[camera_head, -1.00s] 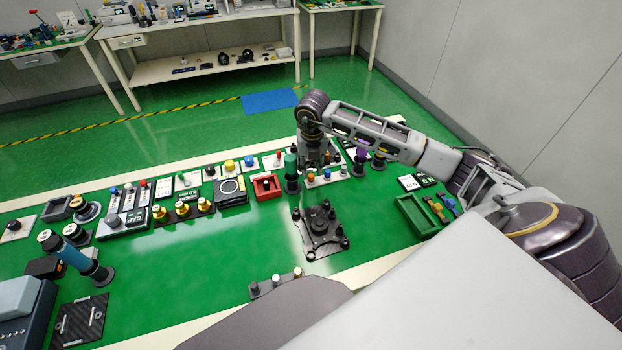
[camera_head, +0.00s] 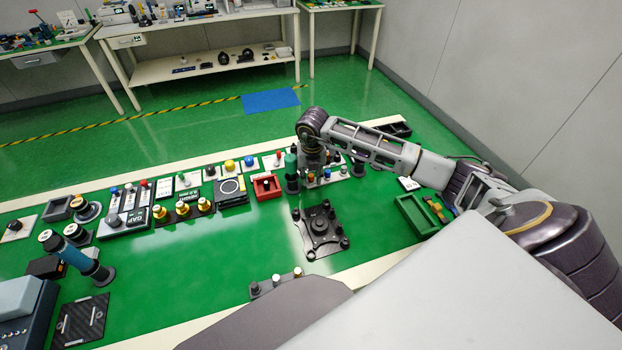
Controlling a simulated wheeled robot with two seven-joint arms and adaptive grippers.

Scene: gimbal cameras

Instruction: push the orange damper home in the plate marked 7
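A light plate (camera_head: 328,181) with several small coloured knobs lies at the back of the green table. One knob on it looks orange-red (camera_head: 311,177), with a blue one and a pale one to its right. I cannot read a 7 on the plate, and cannot tell how deep the orange part sits. My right gripper (camera_head: 318,164) points down just behind this plate, close to the knobs. Its fingers are small, dark and partly lost among the parts, so their opening and any contact cannot be told. My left gripper is not in view.
A dark green post (camera_head: 291,170) stands just left of the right gripper. A red box (camera_head: 266,185) is further left, a black fixture (camera_head: 320,230) in front, and a green tray (camera_head: 416,214) to the right. The table's middle left is clear.

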